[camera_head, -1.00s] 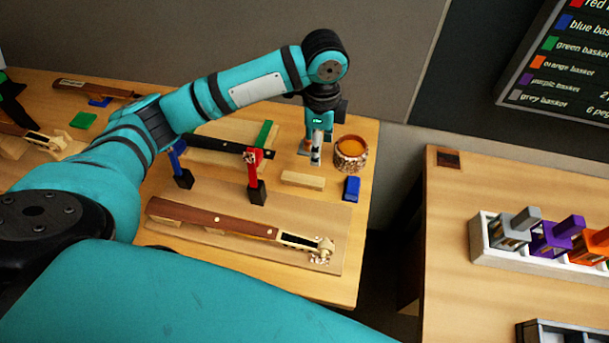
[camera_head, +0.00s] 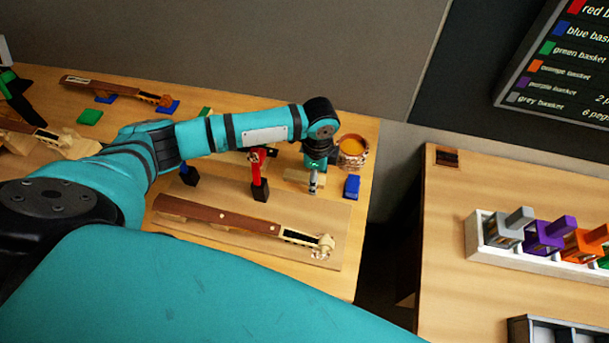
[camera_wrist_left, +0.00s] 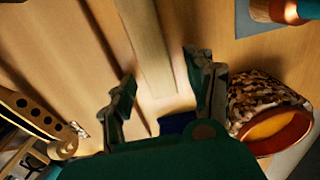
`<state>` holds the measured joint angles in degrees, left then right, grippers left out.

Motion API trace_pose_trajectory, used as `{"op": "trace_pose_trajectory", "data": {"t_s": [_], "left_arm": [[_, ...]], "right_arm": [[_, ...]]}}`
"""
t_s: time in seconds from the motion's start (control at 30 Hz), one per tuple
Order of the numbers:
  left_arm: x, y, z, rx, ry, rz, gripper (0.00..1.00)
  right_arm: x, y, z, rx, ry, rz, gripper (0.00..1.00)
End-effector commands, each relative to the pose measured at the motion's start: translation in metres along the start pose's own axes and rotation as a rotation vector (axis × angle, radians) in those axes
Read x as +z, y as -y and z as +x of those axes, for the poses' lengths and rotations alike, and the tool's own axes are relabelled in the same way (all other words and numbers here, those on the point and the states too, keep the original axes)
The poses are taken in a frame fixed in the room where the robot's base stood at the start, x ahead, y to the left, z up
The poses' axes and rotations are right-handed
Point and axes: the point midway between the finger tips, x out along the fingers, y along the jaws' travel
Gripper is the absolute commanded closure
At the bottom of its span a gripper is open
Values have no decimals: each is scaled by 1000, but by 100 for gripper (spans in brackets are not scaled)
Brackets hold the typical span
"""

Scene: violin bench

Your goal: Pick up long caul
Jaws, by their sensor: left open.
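The long caul appears to be the pale wooden bar (camera_head: 292,174) lying on the bench near its right end, partly hidden by my left gripper in the head view. In the left wrist view the bar (camera_wrist_left: 148,40) runs from the top edge down between the fingers. My left gripper (camera_head: 313,187) points down over the bar's right part. Its fingers are open, one on each side of the bar (camera_wrist_left: 160,78), and do not appear closed on it. My right gripper is not in view.
A violin neck (camera_head: 225,218) lies on a board in front. A second table (camera_head: 445,220) holds colored clamps.

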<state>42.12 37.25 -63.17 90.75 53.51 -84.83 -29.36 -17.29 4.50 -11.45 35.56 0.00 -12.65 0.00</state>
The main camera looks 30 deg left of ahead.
Motion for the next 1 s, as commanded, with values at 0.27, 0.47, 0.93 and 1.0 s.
{"op": "trace_pose_trajectory", "data": {"t_s": [0.27, 0.47, 0.93, 1.0], "left_arm": [[0, 0, 0, 0, 0, 0, 56], [0, 0, 0, 0, 0, 0, 82], [0, 1, -10, -3, -1, 0, 98], [0, 1, -21, -4, -2, 0, 98]], "right_arm": [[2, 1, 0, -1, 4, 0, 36], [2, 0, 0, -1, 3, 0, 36], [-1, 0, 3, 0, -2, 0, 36], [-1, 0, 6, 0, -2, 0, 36]]}}
